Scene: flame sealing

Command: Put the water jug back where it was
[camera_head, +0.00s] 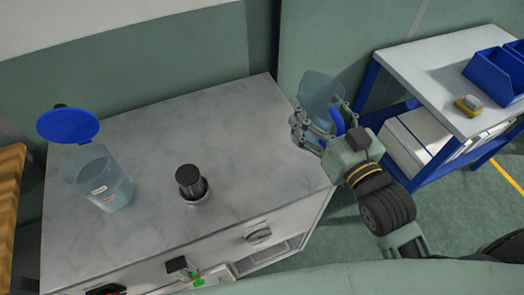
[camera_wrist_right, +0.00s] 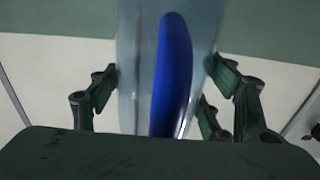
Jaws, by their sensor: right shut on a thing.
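The water jug (camera_head: 319,88) is a translucent bluish vessel with a blue handle. My right gripper (camera_head: 318,132) is shut on the jug, at the right edge of the grey marble-look counter (camera_head: 240,112). The gripper hides part of the jug in the head view. In the right wrist view, the blue handle (camera_wrist_right: 172,75) stands upright between the fingers, with the clear jug body behind it. The fingers of the right gripper (camera_wrist_right: 162,95) lie on both sides of the jug. The jug's base is hidden. My left gripper is not in view.
A clear container (camera_head: 100,180) with an open blue lid (camera_head: 68,126) stands on the counter's left. A black cylinder on a metal base (camera_head: 192,183) stands mid-counter. At right is a blue-framed cart (camera_head: 425,68) with blue bins (camera_head: 495,74) and a small yellow-grey item (camera_head: 468,105).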

